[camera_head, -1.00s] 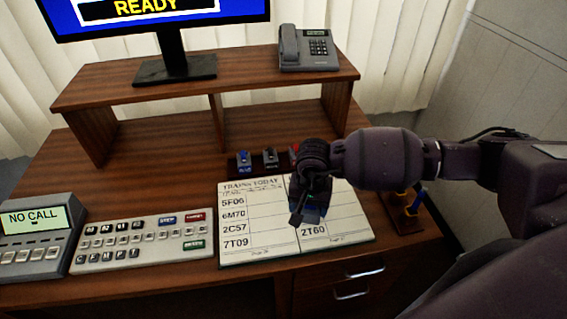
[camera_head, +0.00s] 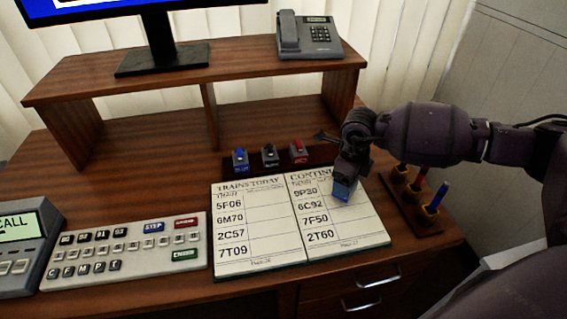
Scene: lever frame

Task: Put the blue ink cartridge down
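A small blue block, which looks like the blue ink cartridge (camera_head: 342,191), shows at the lower end of my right gripper (camera_head: 347,176). The gripper points down over the right page of the open train book (camera_head: 262,254) and seems shut on the block, though the fingers are partly hidden. I cannot tell whether the block touches the page. A rack (camera_head: 229,172) behind the book holds a blue-topped holder (camera_head: 240,160), a black one (camera_head: 270,156) and a red one (camera_head: 299,152). My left gripper is not in view.
A keyboard (camera_head: 125,252) and a call unit (camera_head: 22,240) lie left of the book. A pen stand (camera_head: 421,228) with several pens is at the right edge. A raised shelf (camera_head: 245,72) with a phone (camera_head: 308,37) and monitor stands behind. Bare desk lies left of the rack.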

